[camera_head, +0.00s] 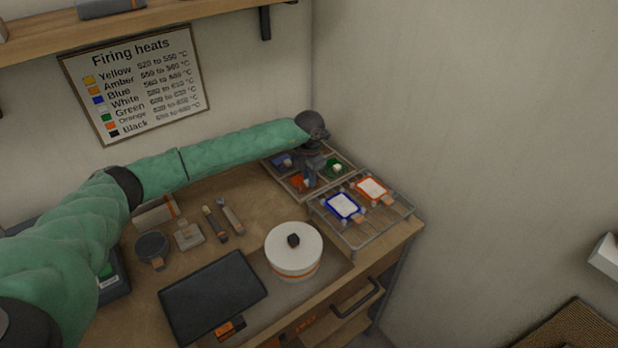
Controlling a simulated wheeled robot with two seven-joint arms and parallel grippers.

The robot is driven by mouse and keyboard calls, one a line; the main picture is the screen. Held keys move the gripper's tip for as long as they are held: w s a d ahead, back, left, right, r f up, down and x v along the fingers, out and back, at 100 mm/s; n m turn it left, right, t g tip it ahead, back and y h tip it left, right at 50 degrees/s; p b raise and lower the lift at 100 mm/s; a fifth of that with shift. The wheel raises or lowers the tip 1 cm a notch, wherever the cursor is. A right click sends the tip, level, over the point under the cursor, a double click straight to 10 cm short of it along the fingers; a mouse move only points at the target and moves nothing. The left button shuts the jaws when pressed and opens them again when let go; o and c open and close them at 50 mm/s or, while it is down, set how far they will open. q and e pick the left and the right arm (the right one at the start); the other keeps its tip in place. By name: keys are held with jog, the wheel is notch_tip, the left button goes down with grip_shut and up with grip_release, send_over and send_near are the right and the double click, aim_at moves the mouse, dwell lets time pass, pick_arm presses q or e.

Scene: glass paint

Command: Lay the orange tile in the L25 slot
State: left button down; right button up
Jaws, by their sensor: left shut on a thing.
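My left gripper (309,172) points down over a shallow tray (331,184) with several compartments at the back right of the bench. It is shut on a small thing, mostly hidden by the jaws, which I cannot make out. An orange patch (297,181) lies in the tray just beside the jaws. Blue (281,160) and green (333,166) pieces show in other compartments. An orange-edged white tile (372,188) lies on the wire rack (374,237), right of a blue-edged one (343,206). No L25 label is readable. My right gripper is not in view.
A white lidded pot (294,255) with a dark knob stands in front of the tray. A dark flat slab (212,294) lies left of it. Small tools (232,218) lie behind. A firing heats chart (135,82) hangs on the wall, below a shelf (150,18).

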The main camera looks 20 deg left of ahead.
pick_arm(q)
jog(key=c, duration=1.4)
grip_release()
jog(key=shift+c, duration=0.2)
jog(key=shift+o, duration=1.2)
jog(key=shift+r, duration=0.1)
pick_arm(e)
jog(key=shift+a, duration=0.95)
